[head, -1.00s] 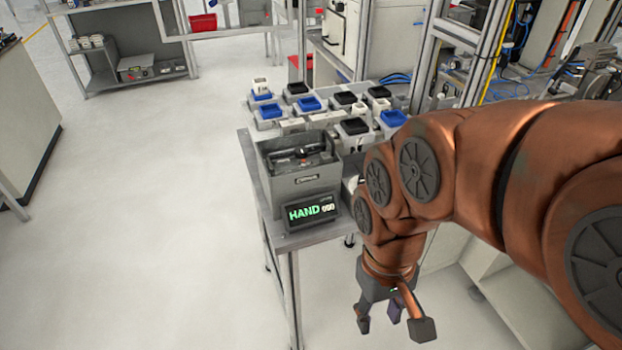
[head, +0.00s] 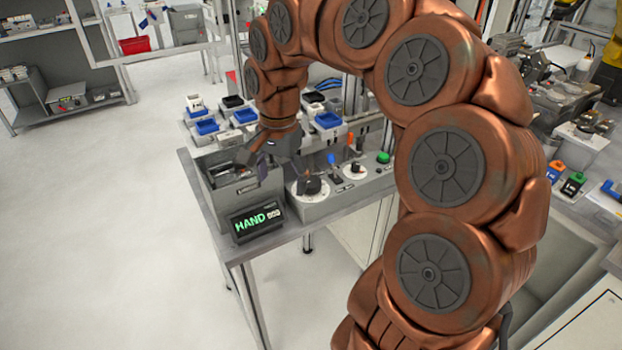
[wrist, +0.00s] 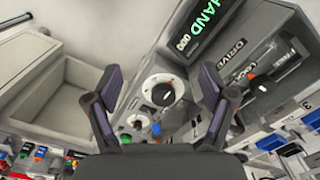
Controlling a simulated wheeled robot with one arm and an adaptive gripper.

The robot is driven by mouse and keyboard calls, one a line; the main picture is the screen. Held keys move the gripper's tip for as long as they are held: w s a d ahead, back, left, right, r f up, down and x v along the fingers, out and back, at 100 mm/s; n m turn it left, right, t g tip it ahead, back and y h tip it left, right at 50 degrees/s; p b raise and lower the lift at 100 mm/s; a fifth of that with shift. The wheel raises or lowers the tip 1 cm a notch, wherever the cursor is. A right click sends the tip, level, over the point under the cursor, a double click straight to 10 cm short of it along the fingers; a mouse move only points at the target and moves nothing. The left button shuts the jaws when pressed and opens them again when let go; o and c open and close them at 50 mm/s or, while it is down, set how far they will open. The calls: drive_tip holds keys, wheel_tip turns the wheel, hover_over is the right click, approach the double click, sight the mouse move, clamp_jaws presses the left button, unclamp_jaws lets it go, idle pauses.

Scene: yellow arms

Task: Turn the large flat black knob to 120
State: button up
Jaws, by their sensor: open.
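The large flat black knob (wrist: 162,92) sits on a round white dial with a small red mark, on a grey panel. In the head view the knob (head: 312,185) shows at the panel's near left end. My gripper (wrist: 160,85) is open, its two dark fingers spread to the left and right of the knob in the wrist view. In the head view my gripper (head: 300,172) is over the dial, its fingertips partly hard to make out. I cannot tell whether either finger touches the knob. A display (head: 257,220) reads HAND; its digits look like 000 in the wrist view (wrist: 202,22).
A smaller dial (head: 355,169), an orange-topped switch (head: 357,145), a blue-topped switch (head: 332,160) and a green button (head: 383,157) stand on the same panel. A grey box (head: 240,188) stands left of the knob. Blue and black bins (head: 207,126) fill the table behind.

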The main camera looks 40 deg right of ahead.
drive_tip(key=w+d+m, duration=0.4)
drive_tip(key=d, duration=0.2)
drive_tip(key=m, duration=0.5)
hover_over(312, 181)
wheel_tip(312, 181, down, 3)
drive_tip(key=shift+w+r, duration=0.1)
drive_tip(key=shift+r, duration=0.1)
drive_tip(key=shift+d+f, duration=0.1)
drive_tip(key=shift+f, duration=0.25)
drive_tip(key=shift+f+p, duration=0.85)
drive_tip(key=shift+f, duration=2.65)
drive_tip(key=c, duration=1.2)
drive_tip(key=shift+o, duration=0.2)
